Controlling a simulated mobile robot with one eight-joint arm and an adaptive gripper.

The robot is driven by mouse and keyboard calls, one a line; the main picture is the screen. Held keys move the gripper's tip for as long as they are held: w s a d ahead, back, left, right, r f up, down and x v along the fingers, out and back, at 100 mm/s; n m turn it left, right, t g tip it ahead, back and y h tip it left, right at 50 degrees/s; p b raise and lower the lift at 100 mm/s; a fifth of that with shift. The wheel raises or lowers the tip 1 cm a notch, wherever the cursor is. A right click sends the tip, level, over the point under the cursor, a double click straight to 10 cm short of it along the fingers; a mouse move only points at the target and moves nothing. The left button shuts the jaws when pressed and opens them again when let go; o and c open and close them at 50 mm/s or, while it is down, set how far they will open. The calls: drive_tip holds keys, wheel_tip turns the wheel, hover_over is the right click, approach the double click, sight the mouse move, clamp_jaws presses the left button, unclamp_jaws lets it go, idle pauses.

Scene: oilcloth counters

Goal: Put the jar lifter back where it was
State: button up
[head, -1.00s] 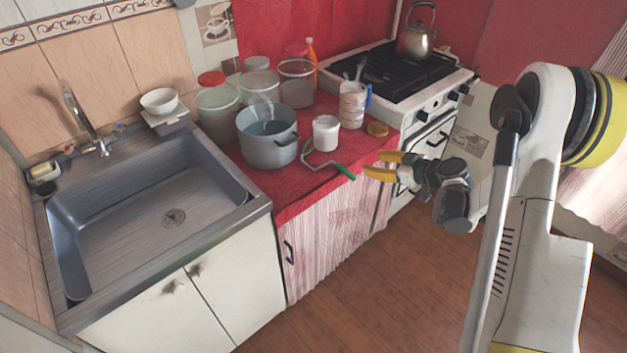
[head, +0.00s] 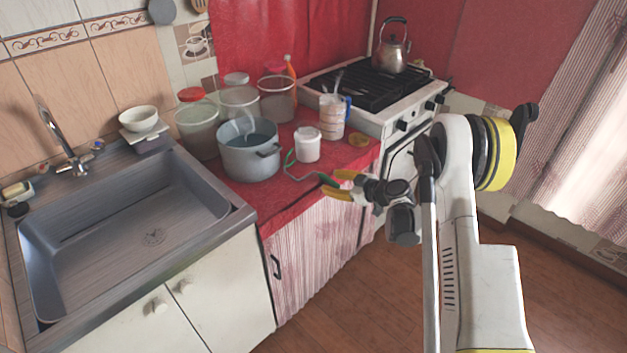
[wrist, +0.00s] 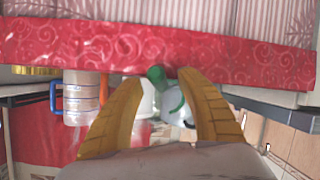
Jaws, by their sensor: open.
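The jar lifter (head: 327,180), a thin wire tool with green grips, lies on the red oilcloth counter (head: 268,203) by its front edge. One green grip points toward my gripper (head: 339,183). My gripper has yellow fingers, spread open and empty, at the counter's front edge. In the wrist view the green end of the jar lifter (wrist: 157,74) shows between the open fingertips; I cannot tell whether they touch it.
A beige cup with a blue handle (head: 333,117) and a yellow lid (head: 358,142) are near the stove (head: 395,108). The sink (head: 125,225) is at left. Wooden floor (head: 320,315) in front is clear.

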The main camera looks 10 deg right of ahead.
drive_tip(key=shift+x, duration=0.8)
drive_tip(key=shift+d, duration=0.1)
drive_tip(key=shift+c, duration=0.6)
clamp_jaws()
drive_tip(key=shift+r, duration=0.1)
